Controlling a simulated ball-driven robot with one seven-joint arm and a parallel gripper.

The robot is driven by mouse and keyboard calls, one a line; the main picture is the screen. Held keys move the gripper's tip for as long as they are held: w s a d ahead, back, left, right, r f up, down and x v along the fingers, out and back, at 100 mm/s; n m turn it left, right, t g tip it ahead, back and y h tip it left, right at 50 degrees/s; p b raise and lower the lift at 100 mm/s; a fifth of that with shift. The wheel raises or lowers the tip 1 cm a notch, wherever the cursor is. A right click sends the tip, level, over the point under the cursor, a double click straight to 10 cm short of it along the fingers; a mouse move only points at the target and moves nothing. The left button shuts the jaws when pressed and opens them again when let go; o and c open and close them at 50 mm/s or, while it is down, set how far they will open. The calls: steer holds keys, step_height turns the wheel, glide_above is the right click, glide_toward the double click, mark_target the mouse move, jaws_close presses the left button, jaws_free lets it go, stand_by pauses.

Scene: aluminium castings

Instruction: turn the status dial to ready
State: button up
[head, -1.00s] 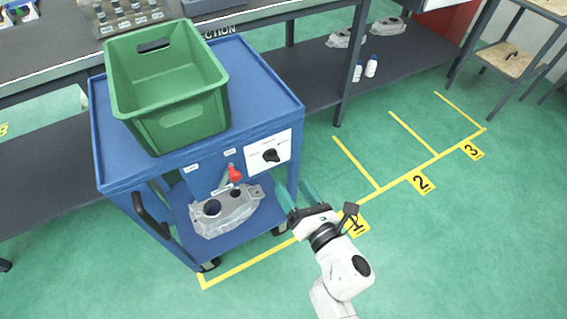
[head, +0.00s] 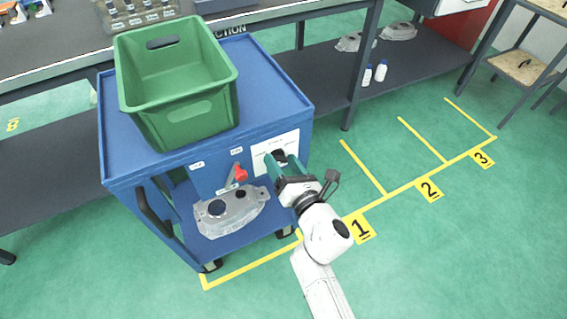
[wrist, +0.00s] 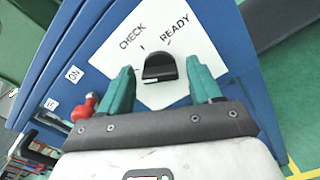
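The status dial is a black knob (wrist: 160,66) on a white plate (wrist: 112,58) lettered CHECK and READY. In the wrist view, READY is at the plate's upper right and CHECK at its upper left. I cannot tell for sure which mark the knob points to. My gripper (wrist: 159,78) is open, its teal fingers spread to the left and right of the knob, with gaps on both sides. In the head view my gripper (head: 283,163) is at the white plate (head: 259,160) on the blue cart's front and partly hides the dial.
The blue cart (head: 270,80) carries a green crate (head: 185,128) on top and a grey casting (head: 232,212) on its lower shelf. A red-handled switch (head: 239,173) sticks out left of the dial, also seen in the wrist view (wrist: 84,108). Open green floor lies right.

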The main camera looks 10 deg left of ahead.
steer(key=c, duration=0.9)
